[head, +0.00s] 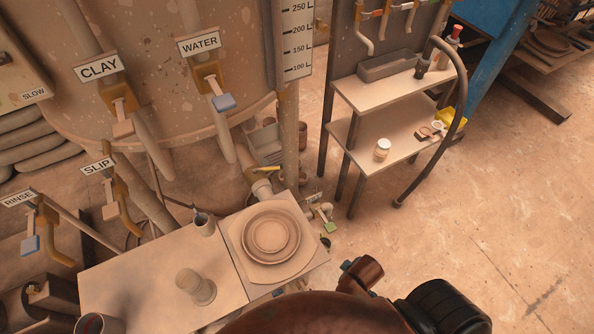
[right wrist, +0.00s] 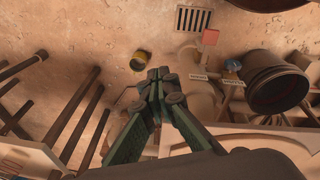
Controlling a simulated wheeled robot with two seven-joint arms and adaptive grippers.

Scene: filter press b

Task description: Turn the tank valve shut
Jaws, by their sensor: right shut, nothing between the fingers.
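The big speckled tank (head: 180,85) stands at the upper left of the head view. On its front are a tap labelled CLAY (head: 122,105) with a tan handle and one labelled WATER (head: 212,85) with a blue handle. Below the tank's right side is a pale pipe fitting with a yellow lever (head: 266,169). I cannot tell for certain which is the tank valve. My right gripper (right wrist: 159,74) is shut and empty in the right wrist view, with pale pipework behind it. It does not show in the head view. My left gripper is not in view.
SLIP (head: 121,193) and RINSE (head: 45,228) taps stand left. A shelf unit (head: 385,93) with a hose stands right. The floor at right is clear. A floor grate (right wrist: 193,18) shows in the wrist view.

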